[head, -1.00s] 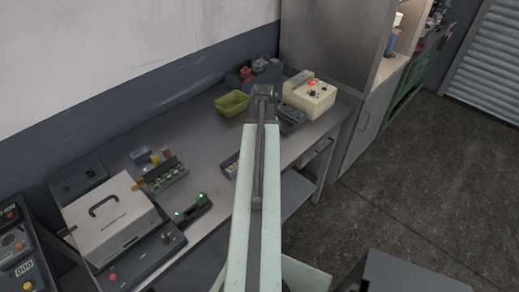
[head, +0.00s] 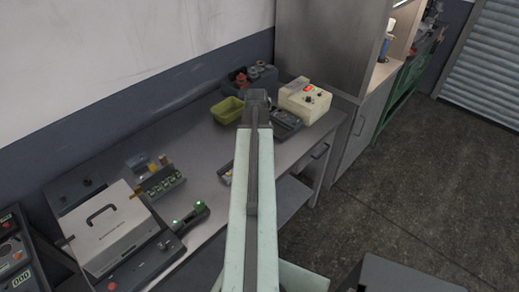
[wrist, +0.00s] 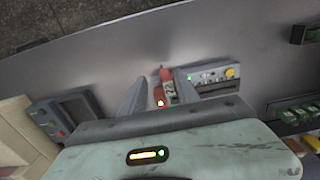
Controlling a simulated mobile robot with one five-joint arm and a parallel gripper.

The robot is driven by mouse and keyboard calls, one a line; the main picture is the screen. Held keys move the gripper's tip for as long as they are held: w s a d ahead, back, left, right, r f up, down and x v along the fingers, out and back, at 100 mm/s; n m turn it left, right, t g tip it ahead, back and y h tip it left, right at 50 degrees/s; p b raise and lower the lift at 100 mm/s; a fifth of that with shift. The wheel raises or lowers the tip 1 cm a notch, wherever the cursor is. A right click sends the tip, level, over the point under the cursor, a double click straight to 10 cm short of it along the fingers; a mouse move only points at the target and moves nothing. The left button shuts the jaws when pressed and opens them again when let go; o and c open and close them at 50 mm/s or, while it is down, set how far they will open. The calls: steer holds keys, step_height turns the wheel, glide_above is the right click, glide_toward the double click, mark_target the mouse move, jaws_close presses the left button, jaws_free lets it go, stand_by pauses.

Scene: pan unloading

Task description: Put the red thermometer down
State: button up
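The red thermometer (wrist: 167,84) shows in the wrist view over the grey bench top, between my gripper's two grey fingers. It is close to the right finger, with a clear gap to the left finger. It has a small pale label with dark marks. My gripper (wrist: 161,74) is open. I cannot tell whether the thermometer rests on the bench. In the head view my arm reaches over the bench (head: 207,150), and the thermometer is hidden behind it.
A yellow-green bin (head: 227,110) and a cream box (head: 305,102) with a red display stand at the back of the bench. A grey case (head: 107,230) with a handle is at the left. A grey panel with a yellow knob (wrist: 231,72) is right of the fingers.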

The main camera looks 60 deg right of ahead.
step_height(320, 180, up, 11)
steer(key=p, duration=1)
